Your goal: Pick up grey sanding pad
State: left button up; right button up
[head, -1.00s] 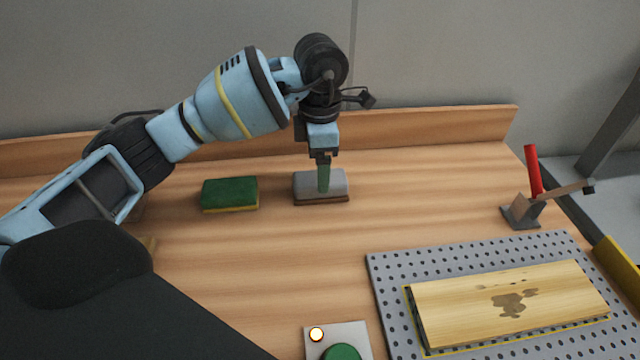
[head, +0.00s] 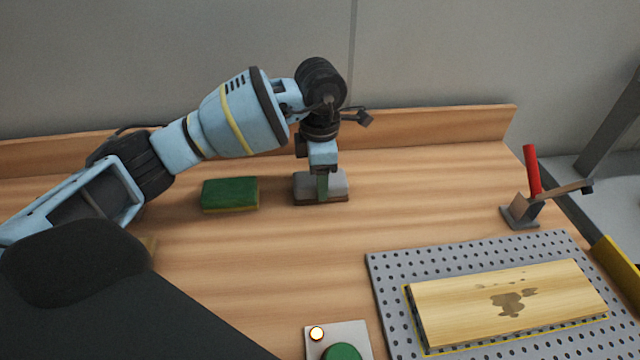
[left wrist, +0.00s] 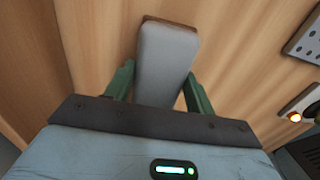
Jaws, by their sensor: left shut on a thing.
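The grey sanding pad (head: 336,185) lies on the wooden bench near its back, with a brown layer underneath. My left gripper (head: 322,190) is down on it from above, fingers along its sides. In the left wrist view the pad (left wrist: 165,62) sits between the two green fingers of the left gripper (left wrist: 160,88), which is shut on it. The pad appears to rest on the bench still. My right gripper is not in view.
A green sponge-like pad (head: 230,194) lies to the left. A perforated grey plate (head: 390,275) with a stained wooden board (head: 450,310) is at front right. A red-handled clamp (head: 532,172) stands at the right edge. A button box (head: 355,328) with a lit lamp is at the front.

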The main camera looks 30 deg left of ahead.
pick_arm(q)
jog(key=shift+r, duration=0.15)
jog(key=shift+r, duration=0.55)
notch_tip(320, 180, up, 2)
jog(key=shift+r, duration=0.2)
jog(key=s+d+r, duration=0.1)
jog(key=s+d, duration=0.9)
jog(key=d, duration=0.1)
jog(key=shift+s+d+r+b, duration=0.15)
jog(key=shift+s+d+b, duration=0.25)
